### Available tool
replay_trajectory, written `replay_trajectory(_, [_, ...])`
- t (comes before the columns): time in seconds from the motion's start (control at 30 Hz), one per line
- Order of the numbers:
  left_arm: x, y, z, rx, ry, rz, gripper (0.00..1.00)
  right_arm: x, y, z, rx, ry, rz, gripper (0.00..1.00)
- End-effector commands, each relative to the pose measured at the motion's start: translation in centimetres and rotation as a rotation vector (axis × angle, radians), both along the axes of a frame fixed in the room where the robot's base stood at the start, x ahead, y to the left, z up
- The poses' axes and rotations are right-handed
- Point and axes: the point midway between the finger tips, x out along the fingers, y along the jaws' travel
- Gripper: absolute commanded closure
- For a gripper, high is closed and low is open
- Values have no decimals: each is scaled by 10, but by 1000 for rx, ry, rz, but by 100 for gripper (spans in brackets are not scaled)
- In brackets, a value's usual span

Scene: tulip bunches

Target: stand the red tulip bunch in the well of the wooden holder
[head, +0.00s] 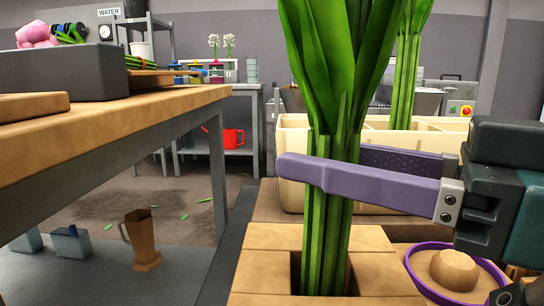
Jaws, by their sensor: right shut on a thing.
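My right gripper (325,168), with purple fingers, is shut around the green stems of a tulip bunch (325,225). The bunch is upright. Its blooms are above the top of the picture, so I cannot see their colour. The wooden holder (265,268) is at the bottom centre, with a dark square well. The stems' lower ends reach down into the well, and its front rim hides their tips. I cannot tell whether they touch the bottom. My left gripper is not in view.
A cream divided crate (292,150) stands behind the holder, with another green-stemmed bunch (405,85) rising there. A wooden table (130,115) fills the left. A brown jug (141,240) stands low at left.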

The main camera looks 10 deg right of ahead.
Motion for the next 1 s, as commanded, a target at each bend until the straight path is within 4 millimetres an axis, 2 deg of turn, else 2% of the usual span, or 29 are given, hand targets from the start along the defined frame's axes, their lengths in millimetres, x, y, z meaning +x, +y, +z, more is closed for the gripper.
replay_trajectory(0.1, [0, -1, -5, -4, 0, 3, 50, 0, 0, -4, 1, -4, 0, 100])
replay_trajectory(0.13, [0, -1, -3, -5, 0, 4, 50, 0, 0, -2, 1, -3, 0, 47])
replay_trajectory(0.4, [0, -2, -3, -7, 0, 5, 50, 0, 0, -2, 1, -1, 0, 17])
replay_trajectory(0.6, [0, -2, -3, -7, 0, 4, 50, 0, 0, -3, -1, 2, 0, 15])
replay_trajectory(0.73, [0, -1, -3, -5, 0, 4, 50, 0, 0, -3, 0, 1, 0, 0])
replay_trajectory(1.0, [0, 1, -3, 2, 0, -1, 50, 0, 0, -3, 0, 0, 0, 0])
